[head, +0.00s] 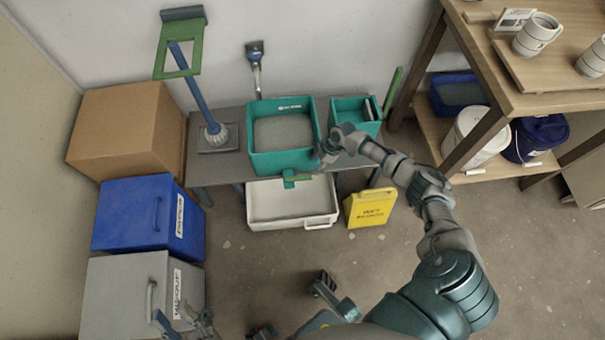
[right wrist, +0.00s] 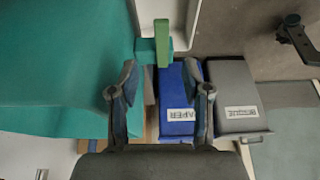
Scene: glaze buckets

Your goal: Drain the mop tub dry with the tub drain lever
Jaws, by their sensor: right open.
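The teal mop tub (head: 262,164) stands on a grey bench, with a flat grey surface inside it; I cannot tell how deep that is. A green drain lever (head: 300,178) sits on a teal valve at the tub's lower front and points right along the front. My right gripper (head: 322,156) is at the tub's front right corner, close to the lever. In the right wrist view the lever (right wrist: 162,42) lies just beyond and between the tips of the open right gripper (right wrist: 165,82), with nothing held. My left gripper (head: 185,322) is low at the bottom left, partly cut off.
A white basin (head: 262,222) sits below the valve, with a yellow sign (head: 370,207) to its right. A smaller teal bin (head: 347,105) stands right of the tub. Blue (head: 133,213) and grey (head: 120,290) bins stand at left. Open floor lies front right.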

